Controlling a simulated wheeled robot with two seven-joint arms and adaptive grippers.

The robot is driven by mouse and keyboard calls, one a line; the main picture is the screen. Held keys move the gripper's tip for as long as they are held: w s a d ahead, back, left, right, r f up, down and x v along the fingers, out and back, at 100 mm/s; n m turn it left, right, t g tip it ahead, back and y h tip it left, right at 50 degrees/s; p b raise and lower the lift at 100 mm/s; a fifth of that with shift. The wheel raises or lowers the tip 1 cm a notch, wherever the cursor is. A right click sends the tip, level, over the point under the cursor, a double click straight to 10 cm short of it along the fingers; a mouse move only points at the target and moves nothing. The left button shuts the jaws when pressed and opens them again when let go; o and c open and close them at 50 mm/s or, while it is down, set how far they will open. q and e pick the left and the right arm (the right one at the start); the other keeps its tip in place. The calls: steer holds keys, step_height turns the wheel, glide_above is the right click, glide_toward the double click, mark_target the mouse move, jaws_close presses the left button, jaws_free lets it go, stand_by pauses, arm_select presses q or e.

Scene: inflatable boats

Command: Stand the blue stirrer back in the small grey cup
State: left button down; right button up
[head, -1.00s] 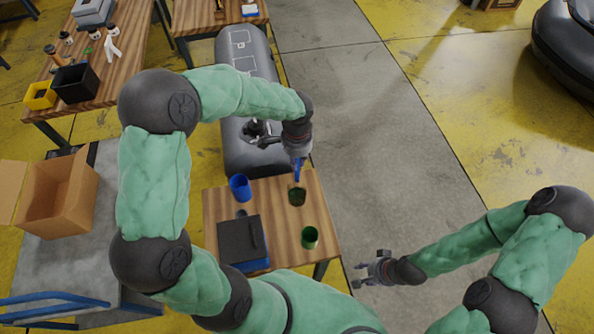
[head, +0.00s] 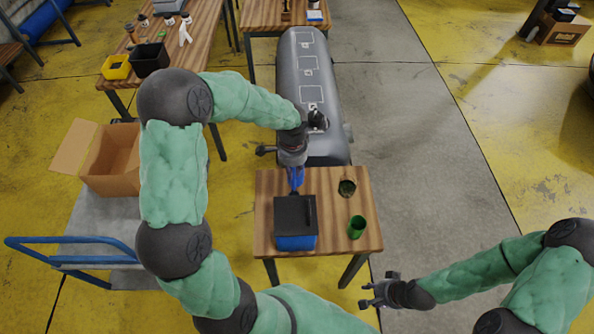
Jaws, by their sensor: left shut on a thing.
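My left gripper (head: 294,166) is shut on the blue stirrer (head: 296,180), which points down over the back left of the small wooden table. A blue cup stands right behind or below the stirrer, and the two blues merge, so I cannot tell their edges apart. The small grey cup is not clearly visible; the gripper, the stirrer and the black-topped box crowd that spot. I cannot tell whether the stirrer touches any cup. My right gripper (head: 366,294) is open and empty, in front of the table's right corner.
A black-topped blue box (head: 296,241) is at the table's front left. A dark green cup (head: 346,188) and a green cup (head: 356,228) stand on the right. A grey inflatable (head: 322,90) lies behind the table (head: 338,246). An open carton (head: 112,165) sits left.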

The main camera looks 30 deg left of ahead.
mark_target(294, 186)
arm_select(q)
steer(key=shift+w+f+b, duration=0.15)
steer(key=shift+f+b, duration=0.25)
steer(key=shift+f, duration=0.2)
step_height(294, 186, down, 2)
steer(key=shift+b, duration=0.75)
steer(key=shift+f+b, duration=2.55)
steer(key=shift+f, duration=0.9)
steer(key=c, duration=1.2)
jaws_free()
steer(key=shift+o, duration=0.2)
steer(key=shift+r, duration=0.1)
step_height(294, 186, up, 12)
